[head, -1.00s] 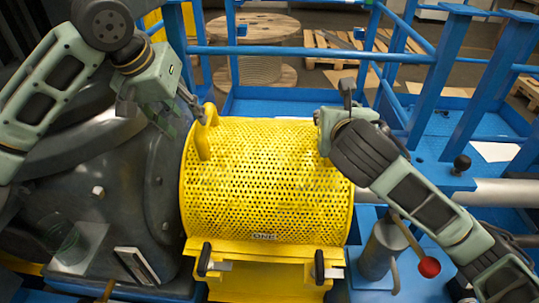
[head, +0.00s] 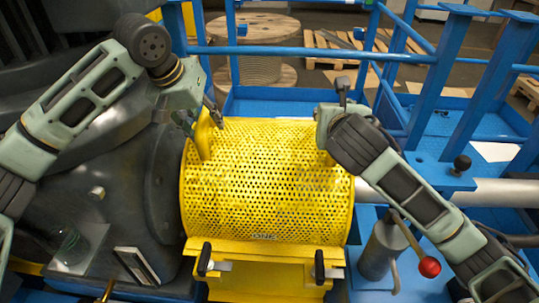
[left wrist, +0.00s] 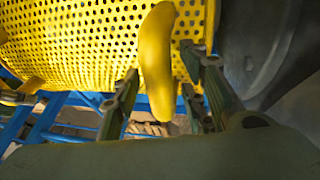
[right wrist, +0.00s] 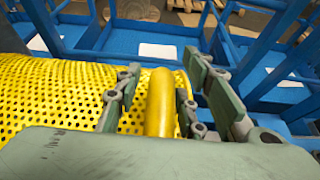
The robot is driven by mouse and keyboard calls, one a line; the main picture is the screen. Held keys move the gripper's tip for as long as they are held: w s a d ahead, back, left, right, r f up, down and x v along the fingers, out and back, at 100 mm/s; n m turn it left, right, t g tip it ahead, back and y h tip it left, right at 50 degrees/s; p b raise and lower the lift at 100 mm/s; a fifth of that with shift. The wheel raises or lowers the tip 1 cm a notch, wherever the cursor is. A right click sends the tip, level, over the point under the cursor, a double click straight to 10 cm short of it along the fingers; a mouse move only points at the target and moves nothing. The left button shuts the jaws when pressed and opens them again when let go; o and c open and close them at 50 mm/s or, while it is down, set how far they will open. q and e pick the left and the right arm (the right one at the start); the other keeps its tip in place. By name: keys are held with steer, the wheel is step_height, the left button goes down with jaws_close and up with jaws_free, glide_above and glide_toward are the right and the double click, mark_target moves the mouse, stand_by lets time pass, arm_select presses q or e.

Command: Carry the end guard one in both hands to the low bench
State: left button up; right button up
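The end guard one is a yellow perforated half-drum cover (head: 265,190) sitting over the drive in the head view. It has a yellow handle at each end. My left gripper (head: 207,113) is at the left handle (head: 203,138). In the left wrist view this handle (left wrist: 156,60) stands between the open fingers (left wrist: 160,100), with gaps on both sides. My right gripper (head: 325,125) is at the right end. In the right wrist view the right handle (right wrist: 160,100) lies between the open fingers (right wrist: 155,100), with narrow gaps. The low bench cannot be made out.
A dark grey housing (head: 110,200) stands left of the guard. Blue rails (head: 320,52) run behind it. A grey cylinder with a red-knobbed lever (head: 428,267) stands at the front right. Black-handled latches (head: 204,260) are on the guard's front. A cable reel (head: 258,70) and pallets stand beyond.

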arm_select(q)
jaws_close()
arm_select(e)
jaws_close()
